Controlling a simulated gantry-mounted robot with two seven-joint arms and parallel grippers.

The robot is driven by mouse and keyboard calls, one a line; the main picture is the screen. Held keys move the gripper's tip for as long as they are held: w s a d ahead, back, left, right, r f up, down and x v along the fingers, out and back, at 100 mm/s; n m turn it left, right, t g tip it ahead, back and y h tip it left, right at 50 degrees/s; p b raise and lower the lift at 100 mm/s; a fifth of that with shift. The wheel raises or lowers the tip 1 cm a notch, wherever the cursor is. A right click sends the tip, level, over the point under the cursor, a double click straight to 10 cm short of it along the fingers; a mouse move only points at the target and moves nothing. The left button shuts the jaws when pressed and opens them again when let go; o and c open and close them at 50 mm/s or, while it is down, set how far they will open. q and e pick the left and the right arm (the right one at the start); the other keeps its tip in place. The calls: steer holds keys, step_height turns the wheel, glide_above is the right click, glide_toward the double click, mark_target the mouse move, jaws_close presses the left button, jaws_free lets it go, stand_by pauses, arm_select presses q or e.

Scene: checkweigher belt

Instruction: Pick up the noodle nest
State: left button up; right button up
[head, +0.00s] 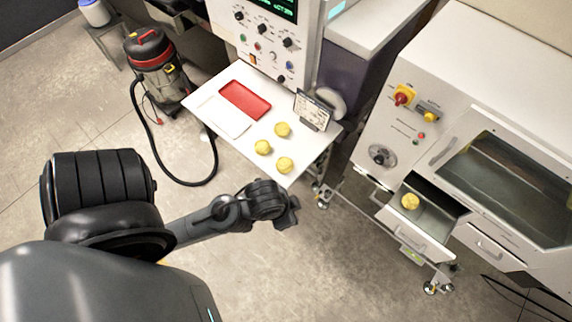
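Three round yellow noodle nests sit on the white shelf (215,95) in the head view: one at the back (283,129), one at the left (263,147) and one near the front edge (285,165). Another yellow noodle nest (410,202) lies in the open drawer (440,222) of the machine at the right. My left gripper (292,212) is just in front of the shelf's front corner in the picture, apart from the nests. Its fingers are too small and dark to tell whether they are open. My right gripper is not in view.
A red tray (245,100) and a small sign on a stand (313,110) are on the shelf. A control panel (265,40) rises behind it. A vacuum cleaner (152,60) with a hose stands at the left. Bare floor lies between shelf and drawer.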

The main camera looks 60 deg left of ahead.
arm_select(q)
steer(key=shift+o, duration=0.3)
steer(key=o, duration=1)
steer(key=shift+a, duration=0.15)
steer(key=o, duration=0.3)
